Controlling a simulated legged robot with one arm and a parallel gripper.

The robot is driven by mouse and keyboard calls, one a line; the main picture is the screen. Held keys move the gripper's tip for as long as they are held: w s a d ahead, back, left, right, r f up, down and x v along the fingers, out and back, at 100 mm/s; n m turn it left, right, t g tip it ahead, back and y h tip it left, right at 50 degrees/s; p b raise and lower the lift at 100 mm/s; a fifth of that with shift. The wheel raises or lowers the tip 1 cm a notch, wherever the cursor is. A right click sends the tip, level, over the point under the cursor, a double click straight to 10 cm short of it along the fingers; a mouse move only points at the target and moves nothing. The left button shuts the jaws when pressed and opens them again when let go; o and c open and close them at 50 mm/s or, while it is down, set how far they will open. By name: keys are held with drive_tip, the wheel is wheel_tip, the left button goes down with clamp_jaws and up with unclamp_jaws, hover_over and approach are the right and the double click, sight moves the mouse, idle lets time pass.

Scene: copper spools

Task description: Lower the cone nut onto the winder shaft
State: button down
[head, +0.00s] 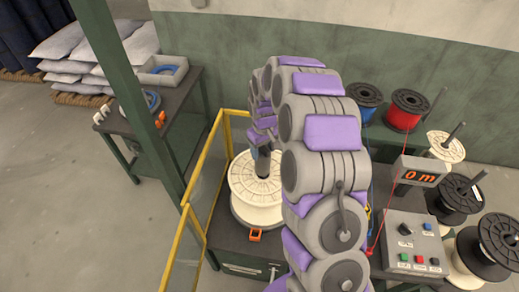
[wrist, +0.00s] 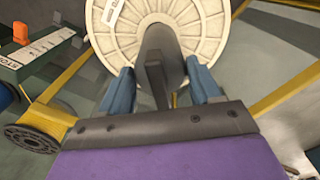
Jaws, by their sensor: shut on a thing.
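The cone nut (wrist: 161,52) appears as a dark grey rounded piece between the two blue fingers of my gripper (wrist: 162,88) in the wrist view. My gripper is shut on it. A pale slotted spool (wrist: 205,22) lies just beyond it. In the head view the pale spool (head: 250,189) lies flat on the winder, and my gripper (head: 262,158) is over its middle with a dark piece (head: 263,170) at the hub. The winder shaft cannot be told apart from this dark piece. Whether the nut touches the shaft is hidden.
A yellow guard rail (head: 196,170) runs left of the spool. An orange object (head: 255,235) sits on the bench at the spool's front. A control box (head: 412,240) and a display reading 0 m (head: 420,174) stand at right, near dark spools (head: 497,240).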

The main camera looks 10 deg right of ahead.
drive_tip(key=shift+d, duration=0.65)
drive_tip(key=shift+a+f, duration=0.65)
drive_tip(key=shift+a, duration=0.1)
drive_tip(key=shift+s+f, duration=0.1)
drive_tip(key=shift+f, duration=0.25)
drive_tip(key=shift+w+d+f+b, duration=0.2)
drive_tip(key=shift+d+f+b, duration=0.1)
drive_tip(key=shift+d+f, duration=0.1)
drive_tip(key=shift+r, duration=0.1)
drive_tip(key=c, duration=0.7)
unclamp_jaws()
drive_tip(key=shift+s+a, duration=0.15)
drive_tip(key=shift+a, duration=0.05)
drive_tip(key=o, duration=0.6)
drive_tip(key=shift+a, duration=0.2)
drive_tip(key=shift+c, duration=0.2)
drive_tip(key=shift+d, duration=0.1)
